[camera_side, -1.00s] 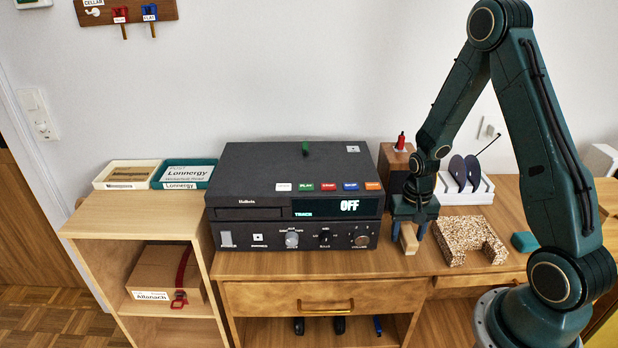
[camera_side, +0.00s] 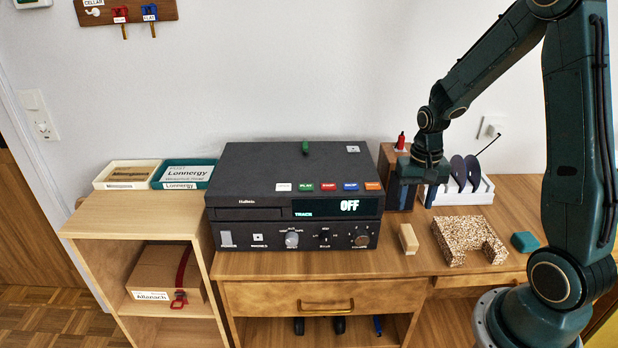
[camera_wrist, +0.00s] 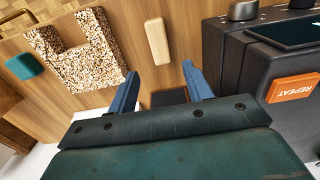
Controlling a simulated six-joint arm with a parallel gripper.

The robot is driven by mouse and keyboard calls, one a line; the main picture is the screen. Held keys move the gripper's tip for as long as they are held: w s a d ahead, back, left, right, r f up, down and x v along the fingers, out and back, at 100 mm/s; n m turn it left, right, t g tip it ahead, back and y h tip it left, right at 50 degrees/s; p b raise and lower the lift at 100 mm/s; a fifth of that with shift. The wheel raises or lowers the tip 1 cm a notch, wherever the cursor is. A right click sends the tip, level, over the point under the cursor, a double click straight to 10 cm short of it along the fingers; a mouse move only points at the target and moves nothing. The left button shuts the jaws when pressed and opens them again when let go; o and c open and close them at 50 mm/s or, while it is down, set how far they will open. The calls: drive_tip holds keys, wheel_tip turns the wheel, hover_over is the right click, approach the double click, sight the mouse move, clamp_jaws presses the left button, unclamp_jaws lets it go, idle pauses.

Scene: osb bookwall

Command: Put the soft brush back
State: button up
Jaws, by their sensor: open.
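A small pale wooden block (camera_side: 408,239), which may be the soft brush, rests on the desk between the black deck and a speckled U-shaped holder (camera_side: 452,243). No bristles show. It also shows in the wrist view (camera_wrist: 157,41), apart from my fingers. My gripper (camera_side: 416,200) is open with nothing held, above the desk and farther back than the block. Its blue fingers show in the wrist view (camera_wrist: 162,80), with a dark surface partly visible between them. The holder (camera_wrist: 85,50) lies left of the block there, and its notch is empty.
The black deck (camera_side: 292,195) stands close to the left of my gripper. A brown wooden block with a red-topped tool (camera_side: 400,141) and a white rack with dark discs (camera_side: 480,190) stand at the back. A teal pad (camera_side: 524,242) lies right of the holder.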

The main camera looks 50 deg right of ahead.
drive_tip(key=shift+r, duration=0.75)
drive_tip(key=shift+r, duration=0.1)
drive_tip(key=s+a+r+n+t, duration=0.35)
drive_tip(key=a+r, duration=0.55)
drive_tip(key=r, duration=0.3)
drive_tip(key=s+a+r+n+t, duration=0.2)
drive_tip(key=s+a+r+n, duration=0.3)
drive_tip(key=s, duration=0.4)
drive_tip(key=shift+a+r, duration=0.65)
drive_tip(key=shift+a, duration=0.25)
drive_tip(key=shift+n, duration=0.25)
